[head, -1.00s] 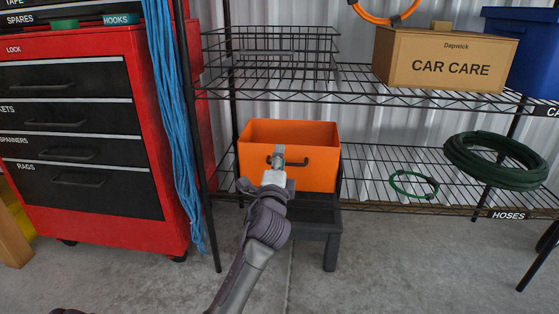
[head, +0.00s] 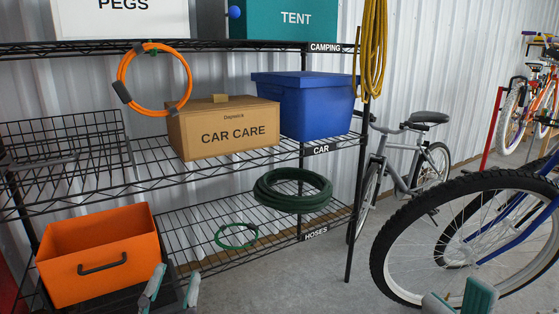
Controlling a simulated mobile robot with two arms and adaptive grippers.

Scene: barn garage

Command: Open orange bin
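The orange bin (head: 125,282) is at the lower left of the head view, on the bottom level of the wire rack. Its top shows no lid, and its inner walls are visible. A dark handle (head: 103,264) is on its front face. My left gripper (head: 172,289) is right of the bin's front, apart from the handle. Its two fingers are spread with nothing between them. My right gripper (head: 458,300) is at the bottom edge, far right of the bin. Its fingertips are apart, and its lower part is cut off.
The wire rack holds a cardboard CAR CARE box (head: 232,134), a blue tote (head: 302,108), a wire basket (head: 72,150) and a coiled green hose (head: 292,190). A bicycle wheel (head: 462,245) stands at the right. Concrete floor (head: 330,285) is clear between rack and wheel.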

